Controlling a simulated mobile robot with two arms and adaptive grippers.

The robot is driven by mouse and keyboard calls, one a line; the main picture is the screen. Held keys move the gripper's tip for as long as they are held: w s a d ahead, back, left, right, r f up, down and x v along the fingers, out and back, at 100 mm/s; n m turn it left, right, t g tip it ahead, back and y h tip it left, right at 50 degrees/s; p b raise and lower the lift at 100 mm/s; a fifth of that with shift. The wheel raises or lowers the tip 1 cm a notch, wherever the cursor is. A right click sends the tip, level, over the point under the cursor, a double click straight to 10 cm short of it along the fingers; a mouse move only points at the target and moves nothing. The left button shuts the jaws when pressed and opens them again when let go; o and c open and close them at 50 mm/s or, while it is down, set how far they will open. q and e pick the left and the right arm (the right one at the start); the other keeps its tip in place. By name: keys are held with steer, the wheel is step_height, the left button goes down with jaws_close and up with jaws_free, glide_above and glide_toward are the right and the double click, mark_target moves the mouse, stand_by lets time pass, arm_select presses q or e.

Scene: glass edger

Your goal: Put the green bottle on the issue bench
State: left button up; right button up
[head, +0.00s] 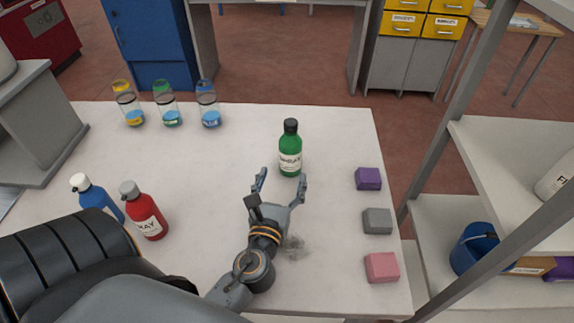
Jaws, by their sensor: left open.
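The green bottle (290,150) stands upright on the white table (235,170). It has a dark cap and a pale label with dark print. My left gripper (281,182) is open just in front of the bottle, its fingers spread and pointing at it. The bottle's base is close to the fingertips; I cannot tell whether they touch. My right gripper is not in view. I cannot tell which surface is the issue bench.
A red bottle (147,212) and a blue bottle (95,197) stand at the left. Several capped jars (169,108) line the back left. Purple (368,179), grey (377,221) and pink (382,267) blocks lie along the right edge. A shelf rack (450,225) stands right.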

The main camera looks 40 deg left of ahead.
arm_select(q)
steer(key=shift+b+v, duration=0.3)
steer(key=shift+v, duration=1.1)
stand_by(0.8)
